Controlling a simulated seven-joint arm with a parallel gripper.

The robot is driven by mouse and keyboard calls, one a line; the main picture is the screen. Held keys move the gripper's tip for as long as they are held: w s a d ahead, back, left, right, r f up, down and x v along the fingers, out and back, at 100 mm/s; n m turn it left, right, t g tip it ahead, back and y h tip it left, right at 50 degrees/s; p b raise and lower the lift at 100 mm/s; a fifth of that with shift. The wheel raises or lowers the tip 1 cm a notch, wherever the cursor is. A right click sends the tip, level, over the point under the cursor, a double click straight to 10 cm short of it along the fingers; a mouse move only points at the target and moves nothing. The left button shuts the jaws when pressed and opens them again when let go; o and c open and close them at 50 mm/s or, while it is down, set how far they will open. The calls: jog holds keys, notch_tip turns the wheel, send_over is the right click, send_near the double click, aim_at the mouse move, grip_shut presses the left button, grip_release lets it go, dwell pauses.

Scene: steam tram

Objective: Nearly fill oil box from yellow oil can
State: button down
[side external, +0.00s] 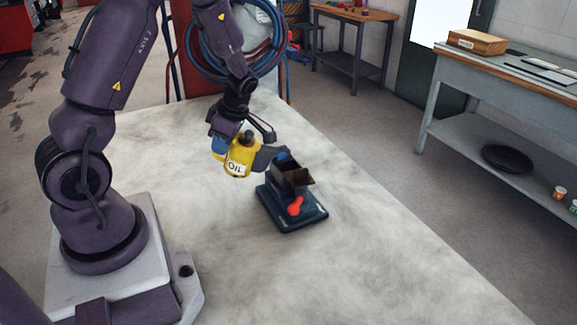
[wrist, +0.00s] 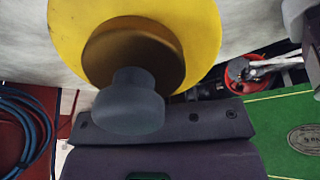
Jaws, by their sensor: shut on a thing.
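The yellow oil can (side external: 236,160) with its "OIL" label is held by my gripper (side external: 246,138) above the pale tabletop. The can looks only slightly tilted. A dark grey part, seemingly its spout, reaches right towards the oil box (side external: 291,177). I cannot tell whether they touch or any oil flows. The oil box is dark and open-topped, with a raised lid or flap, on a dark base with a red lever (side external: 296,206). The oil level inside is hidden. In the wrist view, the can (wrist: 205,25) fills the top, with its brown top and grey cap.
The pale table (side external: 380,265) is clear in front and to the right of the box. Coiled blue and red hoses (side external: 222,60) hang behind it. A grey workbench (side external: 500,85) with a wooden box (side external: 477,41) stands apart at right.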

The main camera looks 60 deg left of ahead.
jog(key=shift+r, duration=0.1)
jog(key=shift+r+g+y, duration=0.3)
jog(key=shift+r+g, duration=0.1)
jog(key=shift+r, duration=0.15)
jog(key=shift+r, duration=0.1)
dwell(0.5)
jog(key=shift+w+r+g+y, duration=0.15)
jog(key=shift+r+g+y, duration=0.2)
jog(key=shift+r, duration=0.25)
jog(key=shift+d+r, duration=0.1)
jog(key=shift+r, duration=0.05)
dwell(0.5)
jog(key=shift+r+g, duration=0.25)
jog(key=shift+g, duration=0.1)
jog(key=shift+w+r, duration=0.1)
jog(key=shift+r, duration=0.05)
dwell(0.6)
jog(key=shift+d+r+y, duration=0.1)
jog(key=shift+r+y, duration=0.15)
